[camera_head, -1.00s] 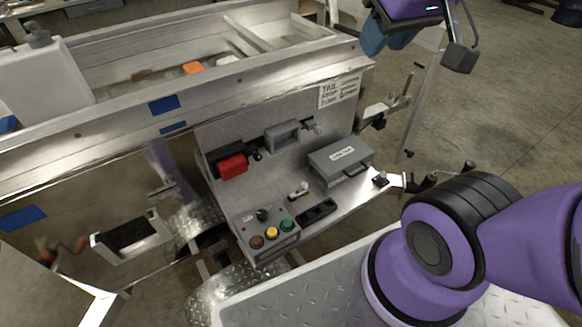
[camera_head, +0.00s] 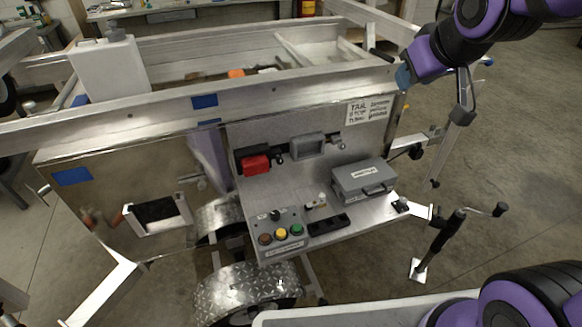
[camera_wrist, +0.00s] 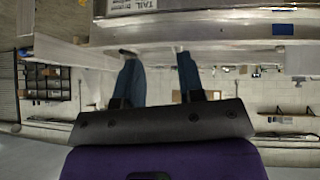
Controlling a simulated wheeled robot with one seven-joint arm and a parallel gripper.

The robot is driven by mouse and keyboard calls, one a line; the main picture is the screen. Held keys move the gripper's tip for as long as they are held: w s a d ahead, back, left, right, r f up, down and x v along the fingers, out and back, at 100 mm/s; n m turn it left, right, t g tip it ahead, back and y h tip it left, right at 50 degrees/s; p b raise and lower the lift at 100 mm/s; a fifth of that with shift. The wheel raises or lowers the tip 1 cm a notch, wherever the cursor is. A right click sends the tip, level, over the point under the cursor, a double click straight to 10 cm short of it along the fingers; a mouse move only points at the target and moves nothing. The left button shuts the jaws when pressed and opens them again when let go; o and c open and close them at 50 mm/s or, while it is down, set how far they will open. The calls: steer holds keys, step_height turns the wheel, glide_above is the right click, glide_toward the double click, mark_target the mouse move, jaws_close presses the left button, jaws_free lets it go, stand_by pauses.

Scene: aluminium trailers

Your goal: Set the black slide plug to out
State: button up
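The work panel on the trailer's side carries a red block (camera_head: 256,164) with a black back, and a grey bracket (camera_head: 307,147) with a small latch-like part at its right. A black two-part strip (camera_head: 328,224) lies on the shelf below. I cannot tell for sure which black part is the slide plug, or its setting. My gripper (camera_head: 403,76) is up at the trailer's right top corner, above and right of the panel. In the wrist view its two blue fingers (camera_wrist: 158,75) stand apart with nothing between them.
A control box (camera_head: 281,234) with a black knob and coloured buttons sits at the shelf's left. A grey case (camera_head: 363,181) stands at its right. The trailer's top rail (camera_head: 240,98) runs above the panel. A crank jack (camera_head: 440,240) stands at right; open floor lies beyond.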

steer(key=w+a+f+n+t+y, duration=0.2)
steer(key=w+a+f, duration=0.45)
steer(key=f, duration=0.25)
steer(key=w+a+f+n+t+y, duration=0.2)
steer(key=w+a+f, duration=0.4)
steer(key=w+f, duration=0.15)
steer(key=m+t+y, duration=0.1)
steer(key=m+t, duration=0.1)
steer(key=t, duration=0.3)
glide_toward(281, 163)
steer(key=x, duration=0.9)
steer(key=shift+r, duration=0.1)
